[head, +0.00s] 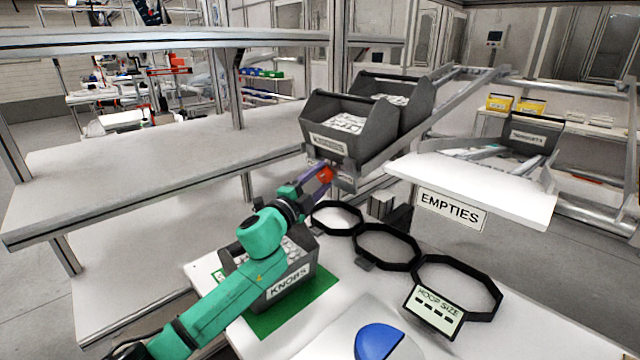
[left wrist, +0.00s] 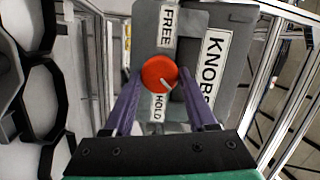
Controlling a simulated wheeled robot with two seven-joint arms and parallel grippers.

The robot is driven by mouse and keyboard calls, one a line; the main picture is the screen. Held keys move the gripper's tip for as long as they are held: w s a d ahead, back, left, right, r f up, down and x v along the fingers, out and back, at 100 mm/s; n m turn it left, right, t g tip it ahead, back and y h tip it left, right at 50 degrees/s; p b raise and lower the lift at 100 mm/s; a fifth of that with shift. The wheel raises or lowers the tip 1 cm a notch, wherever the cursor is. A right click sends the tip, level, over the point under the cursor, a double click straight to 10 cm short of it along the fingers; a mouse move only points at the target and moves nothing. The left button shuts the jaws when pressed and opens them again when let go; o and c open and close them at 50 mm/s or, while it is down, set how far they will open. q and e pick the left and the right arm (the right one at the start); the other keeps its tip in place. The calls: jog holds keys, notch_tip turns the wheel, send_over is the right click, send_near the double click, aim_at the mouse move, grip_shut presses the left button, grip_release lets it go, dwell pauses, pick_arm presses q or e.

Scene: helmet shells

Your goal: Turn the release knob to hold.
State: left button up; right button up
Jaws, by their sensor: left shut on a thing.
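The red release knob (head: 325,174) is on the front end of the sloped rack, below the front grey bin. In the left wrist view the round knob (left wrist: 157,70) sits between a FREE label (left wrist: 167,22) above and a HOLD label (left wrist: 158,107) below. Its pale pointer mark slants to the lower right, nearer HOLD than FREE. My left gripper (head: 318,176) reaches the knob from the front. Its two purple fingers are shut on the knob, one on each side. My right gripper is not in view.
Two grey bins of white parts, the front one (head: 325,130), stand on the sloped rack. A KNOBS bin (head: 290,284) stands on a green mat (head: 305,312) beneath my left arm. Black hoops (head: 386,247) lie on the white table, and an EMPTIES shelf (head: 480,185) juts out at right.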

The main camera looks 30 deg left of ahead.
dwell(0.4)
pick_arm(q)
jog(key=o, duration=1.4)
jog(key=shift+c, duration=0.2)
jog(key=s+a+f+b, duration=0.1)
jog(key=s+f+b, duration=0.1)
jog(key=s, duration=1.2)
jog(key=shift+s+a+f+b, duration=0.15)
jog(key=shift+a+f+b, duration=0.05)
jog(key=shift+a+b, duration=0.2)
jog(key=shift+r, duration=0.1)
